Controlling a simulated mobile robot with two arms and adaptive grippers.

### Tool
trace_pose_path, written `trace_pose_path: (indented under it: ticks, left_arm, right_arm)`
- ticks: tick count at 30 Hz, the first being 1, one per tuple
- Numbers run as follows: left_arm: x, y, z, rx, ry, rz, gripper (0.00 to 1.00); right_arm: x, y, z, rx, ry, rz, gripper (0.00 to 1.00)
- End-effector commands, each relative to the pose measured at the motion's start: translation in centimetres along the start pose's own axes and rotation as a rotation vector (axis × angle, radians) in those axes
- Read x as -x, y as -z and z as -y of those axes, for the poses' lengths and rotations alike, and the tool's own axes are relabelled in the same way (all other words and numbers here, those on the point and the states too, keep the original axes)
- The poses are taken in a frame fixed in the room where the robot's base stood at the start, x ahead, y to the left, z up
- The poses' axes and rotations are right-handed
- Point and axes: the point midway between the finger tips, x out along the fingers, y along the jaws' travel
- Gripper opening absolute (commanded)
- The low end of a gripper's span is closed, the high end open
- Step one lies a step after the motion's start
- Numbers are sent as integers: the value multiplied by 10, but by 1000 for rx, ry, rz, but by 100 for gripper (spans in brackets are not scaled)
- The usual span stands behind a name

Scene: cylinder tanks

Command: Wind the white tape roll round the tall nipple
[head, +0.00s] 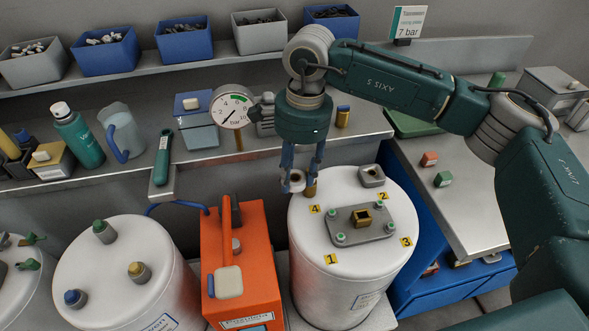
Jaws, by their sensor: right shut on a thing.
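My right gripper (300,180) points down over the back left of the white tank (330,270). Its blue fingers are shut on the small white tape roll (297,175), which is partly covered by the fingers. A brass upright, which looks like the tall nipple (311,188), stands on the tank top just right of the roll, close to the fingertips. I cannot tell whether the roll touches it. My left gripper is not in view.
An orange case (245,265) stands left. A pressure gauge (234,107) stands on the bench behind.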

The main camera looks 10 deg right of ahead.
Motion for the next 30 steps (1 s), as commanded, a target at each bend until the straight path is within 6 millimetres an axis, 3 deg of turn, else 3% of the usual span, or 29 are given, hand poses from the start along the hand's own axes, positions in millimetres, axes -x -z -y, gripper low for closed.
trace_pose_path:
  ticks: [6,17,24,30]
  left_arm:
    - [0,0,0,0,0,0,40]
    - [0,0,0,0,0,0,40]
    - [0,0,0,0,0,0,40]
    - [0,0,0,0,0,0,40]
  right_arm:
    - [0,1,-8,232,-19,-1,8]
    - [0,1,-10,288,-24,-2,8]
    - [1,6,-20,600,-51,-3,8]
    - [1,8,-23,701,-61,-3,8]
